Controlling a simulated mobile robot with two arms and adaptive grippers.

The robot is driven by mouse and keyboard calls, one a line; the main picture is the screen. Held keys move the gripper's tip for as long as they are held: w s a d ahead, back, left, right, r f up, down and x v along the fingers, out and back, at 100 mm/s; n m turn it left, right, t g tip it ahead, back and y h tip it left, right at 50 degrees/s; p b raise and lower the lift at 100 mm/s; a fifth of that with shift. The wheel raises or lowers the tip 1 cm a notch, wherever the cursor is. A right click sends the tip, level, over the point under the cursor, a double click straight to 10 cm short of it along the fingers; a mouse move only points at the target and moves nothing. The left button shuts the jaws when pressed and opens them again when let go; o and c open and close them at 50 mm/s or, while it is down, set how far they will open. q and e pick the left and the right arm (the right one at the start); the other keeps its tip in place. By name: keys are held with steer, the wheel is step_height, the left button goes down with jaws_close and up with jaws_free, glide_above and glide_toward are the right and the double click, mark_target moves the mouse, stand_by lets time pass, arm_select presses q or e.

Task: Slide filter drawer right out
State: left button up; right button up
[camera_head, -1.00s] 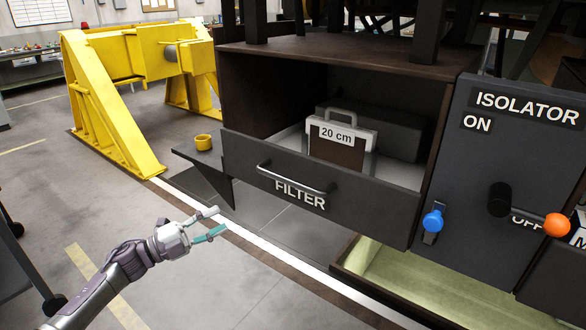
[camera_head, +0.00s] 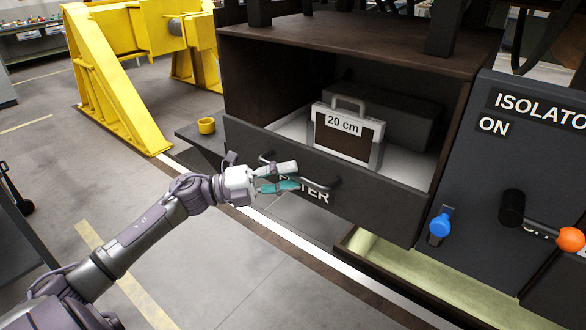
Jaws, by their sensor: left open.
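The filter drawer (camera_head: 370,205) is a dark front panel lettered FILTER, with a curved metal bar handle (camera_head: 318,187). The drawer stands partly out of its dark cabinet (camera_head: 345,42). A filter box (camera_head: 347,135) with a grey frame and a "20 cm" label stands upright inside it. My left gripper (camera_head: 298,177) is open in front of the handle's left part and covers some of the lettering. I cannot tell whether its fingers touch the bar. My right gripper does not show.
The isolator panel (camera_head: 470,185) stands right of the drawer, with a blue knob (camera_head: 440,225) and an orange-tipped lever (camera_head: 570,239). A yellow cup (camera_head: 206,126) sits on a dark ledge to the left. A yellow stand (camera_head: 110,85) is behind. The floor at front left is clear.

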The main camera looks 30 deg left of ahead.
arm_select(q)
steer(key=shift+w+d, duration=0.5)
jaws_close()
